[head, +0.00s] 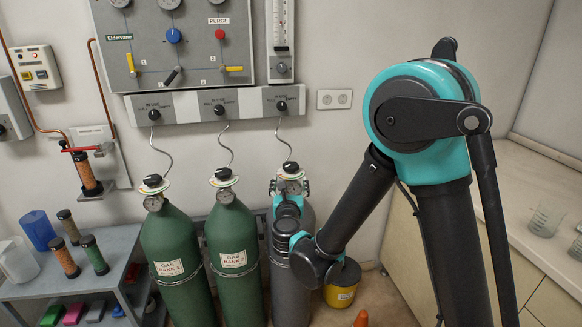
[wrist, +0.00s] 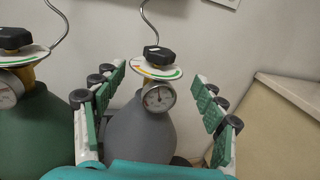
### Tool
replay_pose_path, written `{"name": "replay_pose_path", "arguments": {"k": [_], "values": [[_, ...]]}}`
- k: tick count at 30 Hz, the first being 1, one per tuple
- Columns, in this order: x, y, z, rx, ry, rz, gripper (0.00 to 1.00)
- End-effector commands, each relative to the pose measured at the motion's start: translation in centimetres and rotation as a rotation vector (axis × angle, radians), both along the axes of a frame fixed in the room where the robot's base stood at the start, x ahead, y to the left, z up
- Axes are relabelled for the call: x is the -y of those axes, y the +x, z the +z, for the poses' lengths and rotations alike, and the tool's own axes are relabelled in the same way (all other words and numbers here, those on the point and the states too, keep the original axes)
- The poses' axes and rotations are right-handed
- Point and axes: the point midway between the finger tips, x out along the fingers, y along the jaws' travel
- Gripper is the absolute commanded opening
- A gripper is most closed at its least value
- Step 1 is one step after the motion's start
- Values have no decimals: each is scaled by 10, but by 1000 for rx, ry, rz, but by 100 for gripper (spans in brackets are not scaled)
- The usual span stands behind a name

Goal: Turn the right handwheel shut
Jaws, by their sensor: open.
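The right handwheel is a black knob (head: 290,167) on top of the grey gas cylinder (head: 281,262). It also shows in the wrist view (wrist: 158,55), above a round disc with a coloured arc and a pressure gauge (wrist: 159,97). My gripper (head: 289,187) is open in front of the cylinder's top. In the wrist view its two green-padded fingers (wrist: 158,80) stand left and right of the knob and gauge, with clear gaps on both sides. The fingers look empty and apart from the knob. In the head view my wrist hides part of the cylinder.
Two green cylinders (head: 173,262) (head: 233,260) with similar knobs stand to the left. A thin hose rises from the right knob to the wall panel (head: 218,103). A counter (head: 533,205) lies at the far right.

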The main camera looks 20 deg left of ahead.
Motion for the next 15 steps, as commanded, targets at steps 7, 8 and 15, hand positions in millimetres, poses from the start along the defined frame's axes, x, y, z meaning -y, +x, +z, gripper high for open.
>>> {"name": "replay_pose_path", "arguments": {"k": [7, 8, 15], "values": [[-15, 49, 0, 0, 0, -4, 71], [-17, 54, 0, 0, 0, -4, 71], [-30, 95, 0, 1, 0, -3, 71]]}}
